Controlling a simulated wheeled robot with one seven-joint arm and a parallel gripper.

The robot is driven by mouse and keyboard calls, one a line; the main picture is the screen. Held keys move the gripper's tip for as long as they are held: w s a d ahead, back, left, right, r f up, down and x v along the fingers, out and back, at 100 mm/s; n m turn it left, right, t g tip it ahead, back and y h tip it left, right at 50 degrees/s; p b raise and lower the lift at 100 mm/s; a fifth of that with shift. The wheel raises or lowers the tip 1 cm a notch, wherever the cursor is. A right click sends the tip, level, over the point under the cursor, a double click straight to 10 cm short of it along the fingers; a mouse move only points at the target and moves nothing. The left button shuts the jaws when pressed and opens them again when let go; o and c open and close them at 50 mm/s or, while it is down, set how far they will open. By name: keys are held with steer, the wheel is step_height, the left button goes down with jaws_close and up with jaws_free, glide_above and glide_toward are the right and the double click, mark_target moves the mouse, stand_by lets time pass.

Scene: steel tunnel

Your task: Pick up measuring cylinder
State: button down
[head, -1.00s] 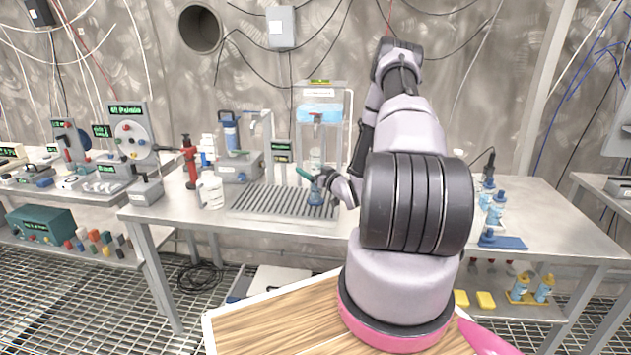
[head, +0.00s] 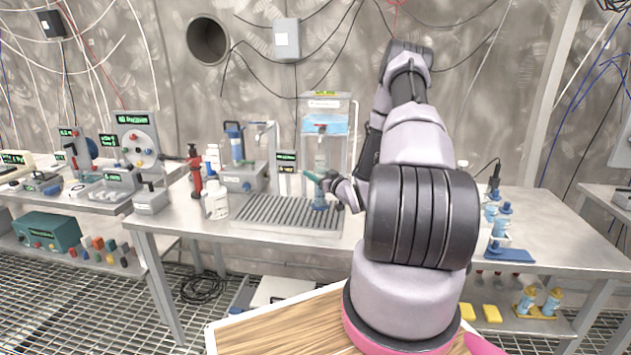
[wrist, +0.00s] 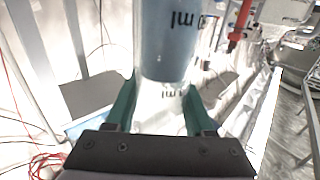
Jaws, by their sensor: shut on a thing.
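The measuring cylinder (head: 320,160) is clear, with a blue lower part, and looks upright below the tap of a tank at the back of the bench. In the wrist view the cylinder (wrist: 172,45) shows close up, with blue in it and "ml" marks upside down. My gripper (head: 328,181) reaches it from the right. In the wrist view the green fingers of my gripper (wrist: 160,105) stand on both sides of the clear wall, shut on it. I cannot tell whether its base touches the drain grate (head: 270,211).
The tank (head: 325,122) of blue liquid stands just behind the cylinder. A white bottle (head: 215,200) and a red stand (head: 195,172) are to the left. Blue-capped bottles (head: 500,228) and a blue tray (head: 509,254) are to the right. The bench front is clear.

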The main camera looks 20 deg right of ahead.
steer(key=s+d, duration=0.3)
steer(key=s, duration=1.2)
steer(key=s+d+r, duration=0.1)
steer(key=s+d, duration=0.2)
steer(key=s, duration=1.3)
steer(key=shift+s, duration=0.25)
steer(key=shift+d, duration=0.1)
